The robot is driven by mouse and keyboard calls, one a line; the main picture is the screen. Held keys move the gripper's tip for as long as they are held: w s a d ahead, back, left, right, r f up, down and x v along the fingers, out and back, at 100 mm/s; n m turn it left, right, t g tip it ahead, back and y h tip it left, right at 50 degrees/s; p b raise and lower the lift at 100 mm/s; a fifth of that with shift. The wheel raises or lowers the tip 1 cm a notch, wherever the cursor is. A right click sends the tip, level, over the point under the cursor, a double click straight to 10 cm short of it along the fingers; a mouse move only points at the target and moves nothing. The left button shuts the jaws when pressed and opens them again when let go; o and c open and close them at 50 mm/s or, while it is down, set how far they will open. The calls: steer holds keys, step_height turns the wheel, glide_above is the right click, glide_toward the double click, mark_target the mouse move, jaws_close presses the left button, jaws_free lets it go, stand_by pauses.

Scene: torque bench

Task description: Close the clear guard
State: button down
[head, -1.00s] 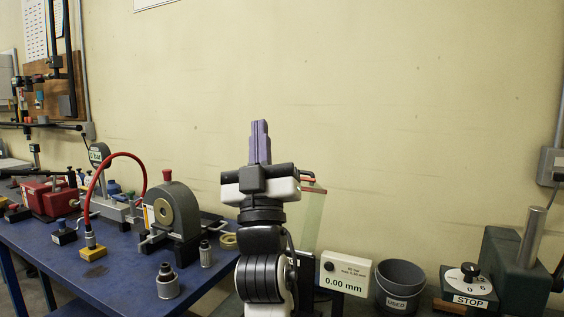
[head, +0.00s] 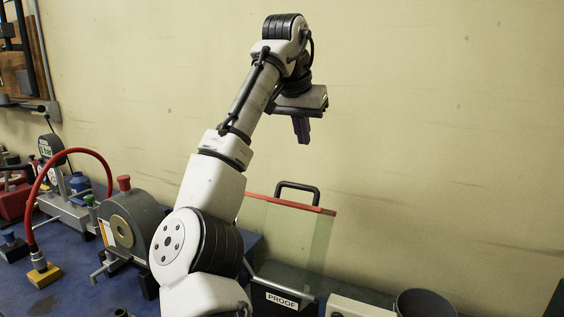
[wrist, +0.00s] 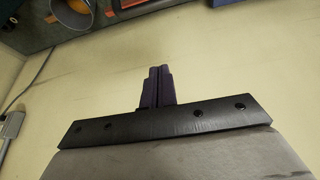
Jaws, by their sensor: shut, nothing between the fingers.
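The clear guard (head: 318,246) is a see-through greenish panel with a red strip along its top edge and a black loop handle (head: 298,186) on that strip. It stands upright, raised above the dark box labelled PROOF (head: 282,301). My arm hides part of its left side. My gripper (head: 303,140) hangs above the guard's handle in the head view, purple fingers pointing down, apart from it. In the wrist view the fingers (wrist: 156,72) are together with nothing between them. The guard cannot be made out for certain in the wrist view.
A grey bucket (head: 426,303) stands to the right of the PROOF box, beside a pale readout box (head: 358,308). A grey round fixture (head: 135,222) and a red hose (head: 72,158) are on the blue bench at left. Bare wall lies behind my gripper.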

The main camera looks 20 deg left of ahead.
steer(key=f+p, duration=0.1)
steer(key=f, duration=0.2)
steer(key=f+p, duration=0.1)
steer(key=f, duration=0.2)
steer(key=s+f+p, duration=0.1)
steer(key=f, duration=0.2)
steer(key=shift+a+f, duration=0.1)
steer(key=shift+a, duration=0.15)
steer(key=shift+b, duration=0.35)
